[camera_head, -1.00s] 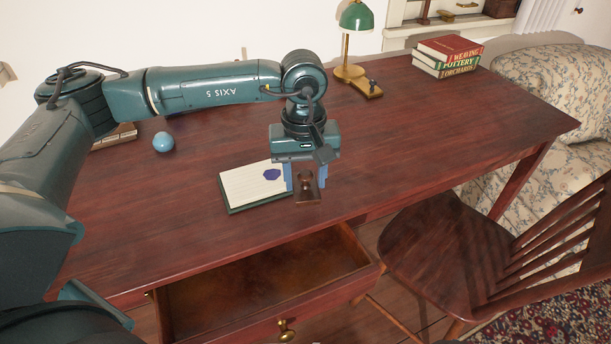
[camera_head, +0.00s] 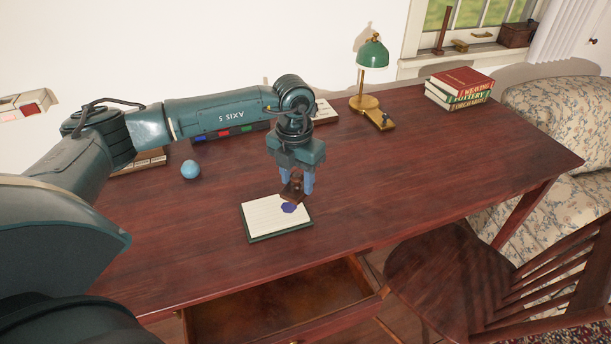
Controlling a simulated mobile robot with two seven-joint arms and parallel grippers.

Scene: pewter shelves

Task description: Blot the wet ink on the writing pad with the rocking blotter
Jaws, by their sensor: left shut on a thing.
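The writing pad (camera_head: 265,219) lies on the desk, with pale lined paper and a dark green edge. A blue-violet ink blot (camera_head: 289,208) shows near its right side. My left gripper (camera_head: 296,188) points down at the pad's upper right corner, shut on the rocking blotter (camera_head: 291,190), a small dark brown wooden piece with a knob. The blotter is right by the blot's upper edge in the picture and partly hidden by the fingers; I cannot tell whether it touches the paper. My right gripper is not in view.
An open drawer (camera_head: 280,303) juts out below the desk's front edge, beside a wooden chair (camera_head: 448,265). A light blue ball (camera_head: 190,169) lies left of the pad. A green lamp (camera_head: 371,57) and stacked books (camera_head: 459,87) stand behind. The desk's right half is clear.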

